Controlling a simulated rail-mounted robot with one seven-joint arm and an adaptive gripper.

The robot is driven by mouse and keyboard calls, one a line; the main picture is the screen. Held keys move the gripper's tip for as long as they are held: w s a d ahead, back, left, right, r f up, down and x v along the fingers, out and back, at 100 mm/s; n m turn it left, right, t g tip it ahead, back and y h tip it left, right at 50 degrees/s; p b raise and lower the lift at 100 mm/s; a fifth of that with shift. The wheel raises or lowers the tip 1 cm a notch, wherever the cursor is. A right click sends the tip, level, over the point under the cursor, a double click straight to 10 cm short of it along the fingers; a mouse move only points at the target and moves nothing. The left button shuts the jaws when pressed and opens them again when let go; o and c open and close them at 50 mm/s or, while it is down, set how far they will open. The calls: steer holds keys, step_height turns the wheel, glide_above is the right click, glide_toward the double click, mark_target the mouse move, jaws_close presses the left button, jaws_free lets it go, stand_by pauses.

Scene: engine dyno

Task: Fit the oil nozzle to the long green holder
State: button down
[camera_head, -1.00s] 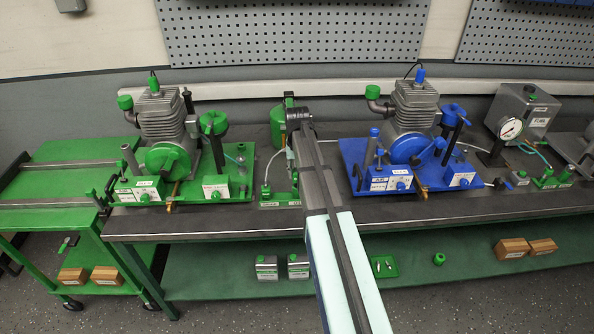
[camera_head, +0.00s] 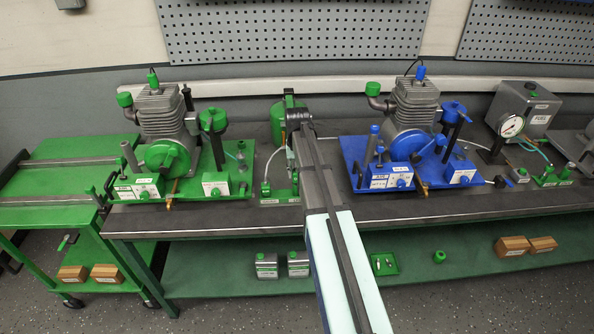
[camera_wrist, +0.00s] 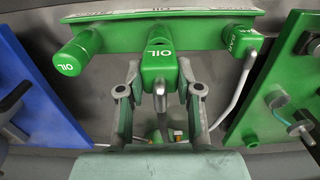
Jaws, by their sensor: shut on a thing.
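The oil nozzle (camera_wrist: 158,66) is a green block marked OIL with a grey lower end, in the middle of the wrist view. My gripper (camera_wrist: 160,78) is around it with one finger on each side, shut on it. A green bar (camera_wrist: 190,36) runs behind the nozzle. A long green cylinder marked OIL (camera_wrist: 76,52) sticks out from the bar to the left, apart from the nozzle, and looks like the long holder. Whether the nozzle touches the bar is hidden. In the head view, my arm covers most of the gripper and nozzle, near the small green stand (camera_head: 272,197).
A green fitting with a grey hose (camera_wrist: 243,42) is on the bar's right end. In the head view, the green engine rig (camera_head: 165,150) stands left of my arm and the blue engine rig (camera_head: 408,150) right. A green can (camera_head: 278,120) stands behind.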

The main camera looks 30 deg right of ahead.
steer(key=shift+f, duration=0.55)
steer(key=shift+c, duration=1.1)
jaws_free()
steer(key=shift+r+p, duration=1.95)
steer(key=shift+r, duration=1.6)
